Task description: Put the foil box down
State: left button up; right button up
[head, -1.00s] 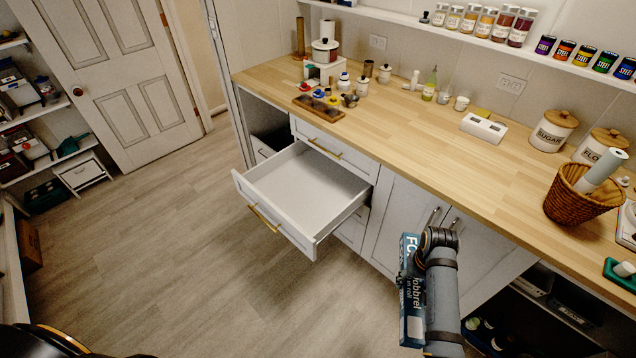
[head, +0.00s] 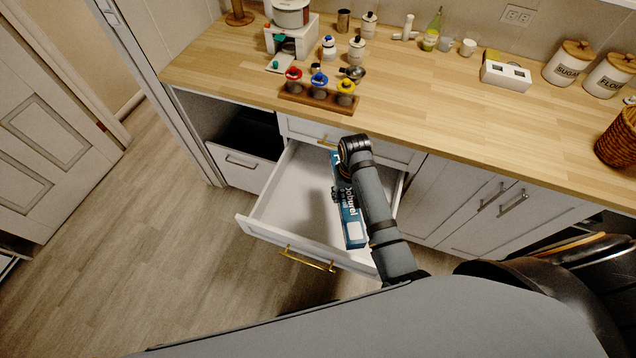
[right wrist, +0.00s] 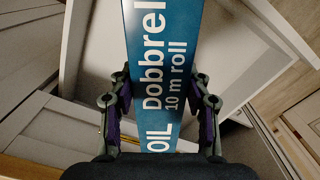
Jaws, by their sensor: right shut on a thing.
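The foil box (head: 350,218), a long blue carton with white lettering, is held over the open white drawer (head: 285,205). My right gripper (head: 338,192) is shut on it, though my arm hides much of the grip in the head view. In the right wrist view the foil box (right wrist: 165,60) runs lengthwise between the two fingers of my right gripper (right wrist: 158,95), which press on its sides. I cannot tell whether the box touches the drawer floor. The drawer holds nothing else that I can see. My left gripper is out of view.
The wooden counter (head: 430,135) runs above the drawer, with a rack of colour-topped jars (head: 318,92) near its front edge. The drawer front has a brass handle (head: 307,259). Closed cabinet doors (head: 480,205) stand to the right. Floor at left is clear.

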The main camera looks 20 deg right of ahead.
pick_arm(q)
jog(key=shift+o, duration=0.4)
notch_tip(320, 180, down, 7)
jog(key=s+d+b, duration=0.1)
jog(key=b, duration=0.5)
pick_arm(e)
notch_tip(320, 180, down, 4)
jog(key=s+d+f+m, duration=0.1)
jog(key=s+d+m, duration=0.2)
jog(key=m, duration=0.7)
jog(key=m+b, duration=0.8)
jog(key=m, duration=0.6)
send_over(327, 213)
notch_tip(327, 213, down, 12)
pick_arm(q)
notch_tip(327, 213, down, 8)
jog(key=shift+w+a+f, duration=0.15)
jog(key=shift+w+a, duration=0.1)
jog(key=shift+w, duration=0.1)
pick_arm(e)
jog(key=shift+w+f, duration=0.1)
jog(key=shift+f, duration=1.55)
pick_arm(q)
jog(key=shift+b, duration=0.35)
pick_arm(e)
jog(key=shift+f, duration=0.1)
jog(key=o, duration=1.3)
